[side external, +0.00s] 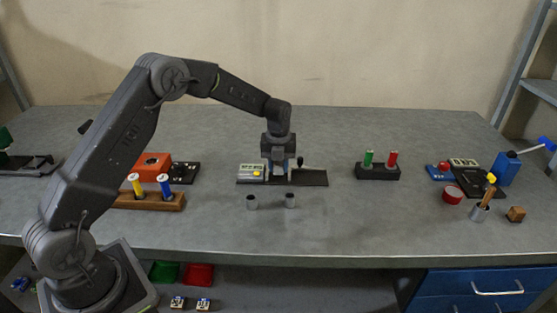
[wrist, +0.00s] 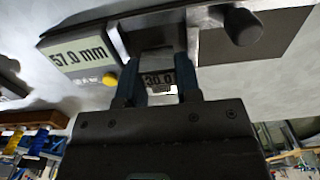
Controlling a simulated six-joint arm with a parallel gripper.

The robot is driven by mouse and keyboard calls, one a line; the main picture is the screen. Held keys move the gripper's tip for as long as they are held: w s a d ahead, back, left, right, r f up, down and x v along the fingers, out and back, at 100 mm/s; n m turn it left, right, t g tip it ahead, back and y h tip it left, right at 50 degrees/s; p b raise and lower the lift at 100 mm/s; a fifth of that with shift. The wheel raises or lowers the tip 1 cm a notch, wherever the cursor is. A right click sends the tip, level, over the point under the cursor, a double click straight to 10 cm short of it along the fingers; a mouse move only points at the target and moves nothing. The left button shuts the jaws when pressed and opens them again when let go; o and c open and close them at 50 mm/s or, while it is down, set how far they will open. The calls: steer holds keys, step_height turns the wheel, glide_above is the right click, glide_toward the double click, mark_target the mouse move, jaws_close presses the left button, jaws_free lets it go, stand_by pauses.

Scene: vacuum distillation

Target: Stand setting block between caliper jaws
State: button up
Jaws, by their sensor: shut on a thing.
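The caliper (side external: 312,179) lies on the bench, with a grey readout housing, a yellow button and a dark beam. In the wrist view the caliper display (wrist: 78,55) reads 57.0 mm, and a black knob (wrist: 243,27) sits at upper right. My gripper (wrist: 157,84) is shut on the setting block (wrist: 158,79), a small block marked 30.0. My gripper also shows in the side view (side external: 278,168), pointing down over the caliper. In the wrist view the block and fingers lie between the caliper's pale metal jaws. Whether the block touches the beam is unclear.
A black holder (side external: 378,172) with green and red pieces is to the right. A wooden rack (side external: 150,201) with yellow and blue pieces is left. Bench between them is clear.

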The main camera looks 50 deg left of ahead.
steer(key=shift+f, duration=0.3)
steer(key=shift+f, duration=0.6)
stand_by(1.0)
steer(key=o, duration=1.1)
steer(key=shift+c, duration=1.2)
steer(key=shift+o, duration=0.2)
steer(key=shift+s+a+f, duration=0.1)
